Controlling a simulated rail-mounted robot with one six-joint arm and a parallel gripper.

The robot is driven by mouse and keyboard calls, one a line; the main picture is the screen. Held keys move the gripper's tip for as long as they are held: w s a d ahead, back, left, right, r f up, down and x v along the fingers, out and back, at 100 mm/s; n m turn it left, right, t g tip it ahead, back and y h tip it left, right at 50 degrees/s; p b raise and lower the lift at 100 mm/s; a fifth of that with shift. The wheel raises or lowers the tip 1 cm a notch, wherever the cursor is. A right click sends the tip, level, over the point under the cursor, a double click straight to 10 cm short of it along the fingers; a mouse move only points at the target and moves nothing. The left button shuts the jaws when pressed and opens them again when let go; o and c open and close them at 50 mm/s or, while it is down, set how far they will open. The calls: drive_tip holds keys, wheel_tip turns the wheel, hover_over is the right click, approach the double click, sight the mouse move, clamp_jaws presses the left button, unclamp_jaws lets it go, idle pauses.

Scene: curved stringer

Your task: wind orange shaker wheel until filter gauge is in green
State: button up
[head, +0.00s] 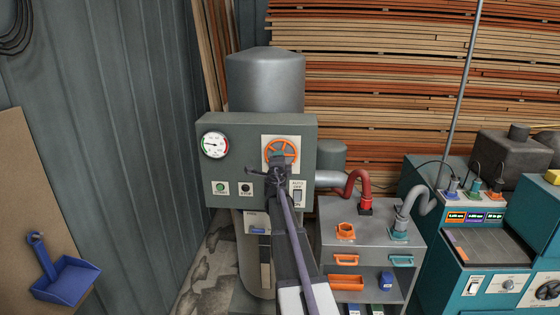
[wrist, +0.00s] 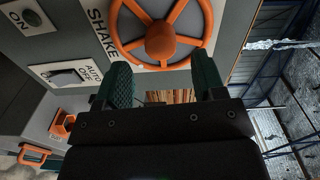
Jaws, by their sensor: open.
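The orange shaker wheel (head: 281,148) is a spoked handwheel on a white plate, upper right on the grey control box. In the wrist view the wheel (wrist: 160,40) shows large, with its hub and spokes, just beyond my fingers. My gripper (head: 282,164) is in front of the wheel's lower part. In the wrist view my gripper (wrist: 163,76) is open, its two green fingers apart near the rim and nothing held between them. Whether a finger touches the rim cannot be told. The round filter gauge (head: 215,145) has coloured arcs; its dark needle points roughly left, too small to read exactly.
An AUTO/OFF/ON switch (head: 297,195) and two small buttons (head: 233,188) sit below on the box. A grey cabinet (head: 385,248) with red and grey hoses stands to the right, beside a teal machine (head: 450,285). A blue dustpan (head: 65,278) hangs at left.

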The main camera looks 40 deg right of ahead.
drive_tip(key=v, duration=0.7)
